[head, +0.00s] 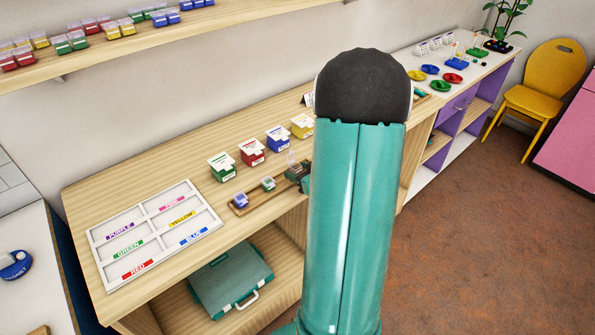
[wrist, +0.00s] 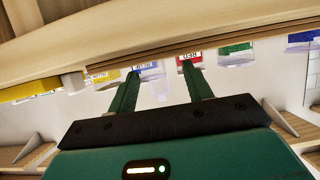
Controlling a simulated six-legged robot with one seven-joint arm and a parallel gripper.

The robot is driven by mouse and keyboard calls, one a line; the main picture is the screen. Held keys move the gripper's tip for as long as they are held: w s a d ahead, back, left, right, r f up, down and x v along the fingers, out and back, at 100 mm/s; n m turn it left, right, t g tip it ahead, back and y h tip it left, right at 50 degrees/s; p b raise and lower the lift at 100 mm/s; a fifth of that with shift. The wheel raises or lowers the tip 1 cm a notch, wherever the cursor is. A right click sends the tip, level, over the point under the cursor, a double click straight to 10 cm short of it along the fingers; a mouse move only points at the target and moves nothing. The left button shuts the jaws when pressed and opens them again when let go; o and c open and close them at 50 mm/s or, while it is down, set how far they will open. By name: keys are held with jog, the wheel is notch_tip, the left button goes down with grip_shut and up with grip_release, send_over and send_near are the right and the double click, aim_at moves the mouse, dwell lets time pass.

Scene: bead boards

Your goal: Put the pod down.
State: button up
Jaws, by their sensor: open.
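My gripper (wrist: 160,74) is open in the wrist view, its two green fingers apart. No pod shows clearly between them; a pale shape there cannot be told from the boxes behind. In the head view my gripper (head: 299,173) is low over the bench, at the right end of a narrow wooden tray (head: 254,199), partly hidden by my arm. A small greyish thing (head: 291,157) shows beside it, too small to name. A blue pod (head: 241,201) and a green pod (head: 268,184) stand on the tray, left of my gripper.
Behind the tray stand a green box (head: 222,167), red box (head: 252,152), blue box (head: 279,138) and yellow box (head: 302,126). A white sorting board (head: 127,229) with colour labels lies left. A shelf (head: 130,45) with several pods hangs above. A teal case (head: 230,283) lies below.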

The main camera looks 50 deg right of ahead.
jog(key=v, duration=1.1)
jog(key=w+a+r+g+h, duration=0.35)
jog(key=w+a+r, duration=0.35)
jog(key=w+r, duration=0.3)
jog(key=s+a+r+g+y, duration=0.1)
jog(key=s+a, duration=0.3)
jog(key=a, duration=0.5)
jog(key=s+a+r+n+g+y, duration=0.1)
jog(key=s+a, duration=0.3)
jog(key=a, duration=0.5)
jog(key=s+a+r+g+y, duration=0.2)
jog(key=s+a+r+y, duration=0.1)
jog(key=a, duration=0.6)
jog(key=shift+s+a, duration=0.15)
jog(key=shift+s, duration=0.45)
